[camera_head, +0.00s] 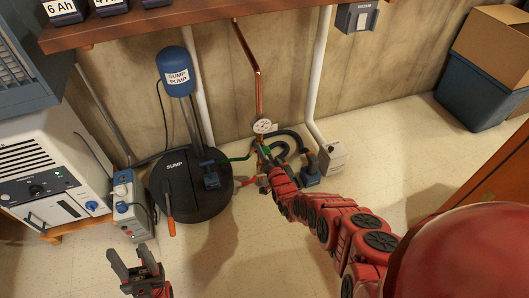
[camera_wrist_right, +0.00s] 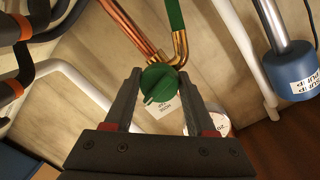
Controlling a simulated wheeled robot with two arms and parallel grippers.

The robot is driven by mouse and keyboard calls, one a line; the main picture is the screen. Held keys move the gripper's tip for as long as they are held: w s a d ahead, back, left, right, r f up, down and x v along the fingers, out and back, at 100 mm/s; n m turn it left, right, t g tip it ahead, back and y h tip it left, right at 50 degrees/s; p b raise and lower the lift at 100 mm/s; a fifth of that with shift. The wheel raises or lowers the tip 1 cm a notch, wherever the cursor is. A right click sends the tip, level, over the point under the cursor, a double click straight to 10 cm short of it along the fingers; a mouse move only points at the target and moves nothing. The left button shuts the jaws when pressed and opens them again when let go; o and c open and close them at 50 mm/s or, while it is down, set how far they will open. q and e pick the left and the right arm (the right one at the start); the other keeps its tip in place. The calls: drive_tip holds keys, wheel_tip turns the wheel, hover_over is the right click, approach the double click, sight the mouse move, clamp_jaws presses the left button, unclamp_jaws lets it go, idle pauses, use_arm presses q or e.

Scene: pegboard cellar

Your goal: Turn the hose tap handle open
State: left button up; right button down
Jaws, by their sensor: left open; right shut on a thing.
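The round green tap handle (camera_wrist_right: 158,84) sits between the two fingers of my right gripper (camera_wrist_right: 158,92) in the right wrist view, at the joint of copper and brass pipes. A raised grip bar shows on its face. In the head view my right gripper (camera_head: 267,164) reaches the pipework below the gauge, and its fingers largely hide the handle. A green pipe (camera_head: 237,158) runs to the left there. My left gripper (camera_head: 134,262) is open and empty above the floor at the lower left.
A round gauge (camera_head: 262,126) sits on the copper pipe (camera_head: 257,85) above the tap. The black sump lid (camera_head: 188,187) with its blue pump (camera_head: 175,71) is to the left. A dark hose (camera_head: 292,137) curls behind. Floor at the lower middle is clear.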

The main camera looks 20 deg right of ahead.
drive_tip(key=shift+d+m, duration=0.2)
drive_tip(key=shift+m, duration=0.8)
drive_tip(key=shift+b, duration=0.3)
drive_tip(key=shift+c, duration=1.3)
unclamp_jaws()
drive_tip(key=shift+a, duration=0.1)
